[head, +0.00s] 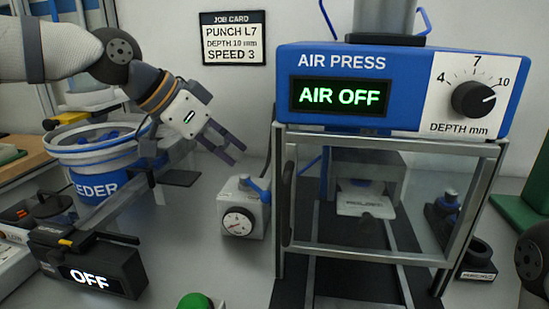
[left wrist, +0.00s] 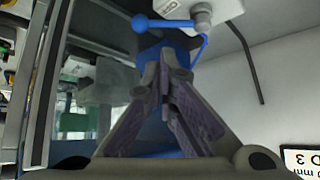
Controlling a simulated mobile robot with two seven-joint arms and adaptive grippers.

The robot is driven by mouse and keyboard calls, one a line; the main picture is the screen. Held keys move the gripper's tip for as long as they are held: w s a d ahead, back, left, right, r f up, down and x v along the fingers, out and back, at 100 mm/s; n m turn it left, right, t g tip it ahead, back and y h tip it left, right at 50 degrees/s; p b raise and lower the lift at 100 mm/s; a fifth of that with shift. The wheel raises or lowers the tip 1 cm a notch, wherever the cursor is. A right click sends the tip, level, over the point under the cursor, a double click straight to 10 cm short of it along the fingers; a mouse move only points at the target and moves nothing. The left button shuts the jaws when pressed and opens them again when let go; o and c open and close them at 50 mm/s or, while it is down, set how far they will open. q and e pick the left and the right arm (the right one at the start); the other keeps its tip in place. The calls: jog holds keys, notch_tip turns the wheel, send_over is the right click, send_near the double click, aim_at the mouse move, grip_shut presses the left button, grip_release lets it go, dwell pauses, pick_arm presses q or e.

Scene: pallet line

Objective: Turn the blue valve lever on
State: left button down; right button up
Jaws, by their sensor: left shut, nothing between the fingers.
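The blue valve lever (head: 258,188) sits on top of a small light-grey valve box (head: 246,208) with a round gauge on its front, left of the press. My left gripper (head: 236,156) is above and a little left of the lever, pointing down and right. It is shut and empty, apart from the lever. In the left wrist view the lever (left wrist: 168,23) is a blue bar with a ball end, beyond the closed fingertips (left wrist: 165,68). The air press (head: 400,85) display reads AIR OFF.
The press frame (head: 281,205) stands close right of the valve box. The blue feeder bowl (head: 97,185) is at the left, with a black box reading OFF (head: 90,272) in front. A green button (head: 195,300) is at the front edge. Bare table lies around the valve box's front.

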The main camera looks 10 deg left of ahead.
aim_at(255, 187)
pick_arm(q)
jog(key=b+x, duration=0.1)
jog(key=x, duration=0.7)
jog(key=shift+d+f, duration=0.2)
jog(key=shift+f, duration=0.1)
jog(key=shift+w+d+f, duration=0.3)
jog(key=shift+w+d, duration=0.05)
jog(key=shift+w, duration=0.05)
pick_arm(e)
jog(key=shift+s+f+g, duration=0.4)
jog(key=shift+s+f, duration=0.55)
jog(key=shift+s, duration=0.1)
pick_arm(q)
jog(key=shift+b, duration=0.3)
pick_arm(e)
jog(key=shift+s, duration=0.1)
